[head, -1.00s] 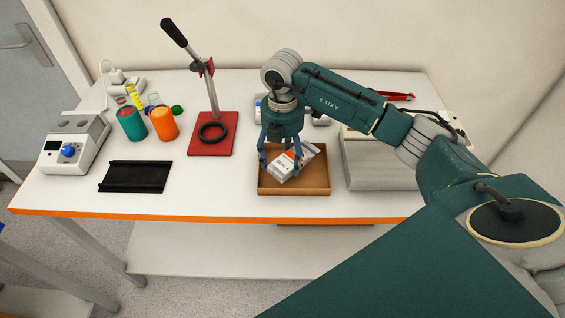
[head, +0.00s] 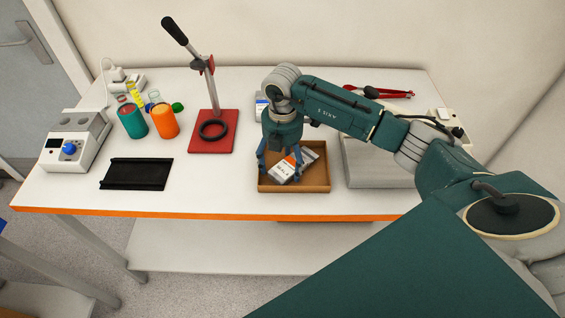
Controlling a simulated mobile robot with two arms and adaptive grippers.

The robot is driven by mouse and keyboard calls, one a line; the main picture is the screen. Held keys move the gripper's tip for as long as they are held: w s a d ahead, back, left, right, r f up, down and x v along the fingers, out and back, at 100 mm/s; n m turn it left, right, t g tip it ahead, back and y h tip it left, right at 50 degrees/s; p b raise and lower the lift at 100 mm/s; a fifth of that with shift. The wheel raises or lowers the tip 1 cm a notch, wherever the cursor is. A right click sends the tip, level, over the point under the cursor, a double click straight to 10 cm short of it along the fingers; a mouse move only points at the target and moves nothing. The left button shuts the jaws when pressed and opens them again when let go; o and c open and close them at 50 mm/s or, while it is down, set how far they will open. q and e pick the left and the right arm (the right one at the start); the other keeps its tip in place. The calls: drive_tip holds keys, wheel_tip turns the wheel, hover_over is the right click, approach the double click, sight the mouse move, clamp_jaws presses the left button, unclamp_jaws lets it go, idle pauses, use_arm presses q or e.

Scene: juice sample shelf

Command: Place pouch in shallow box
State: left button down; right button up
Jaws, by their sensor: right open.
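The shallow box (head: 318,187) is an open brown tray near the front edge of the table. A pouch (head: 281,173), white with lettering and an orange patch, with a silvery-grey part toward the upper right, lies tilted inside the box. My right gripper (head: 280,161) points down over the box, with its blue fingers open on either side of the pouch. The wrist hides part of the pouch's back, and I cannot tell whether a finger touches it. My left gripper is not in view.
A red-based lever press (head: 225,144) stands left of the box, with orange (head: 164,122) and teal (head: 132,122) cups beyond it. A black tray (head: 136,174) and a white device (head: 75,143) are farther left. A grey block (head: 375,168) stands close on the right.

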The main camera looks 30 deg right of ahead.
sight(282, 165)
drive_tip(key=shift+r, duration=0.35)
wheel_tip(282, 165, up, 12)
drive_tip(key=b, duration=0.4)
drive_tip(key=shift+f, duration=0.25)
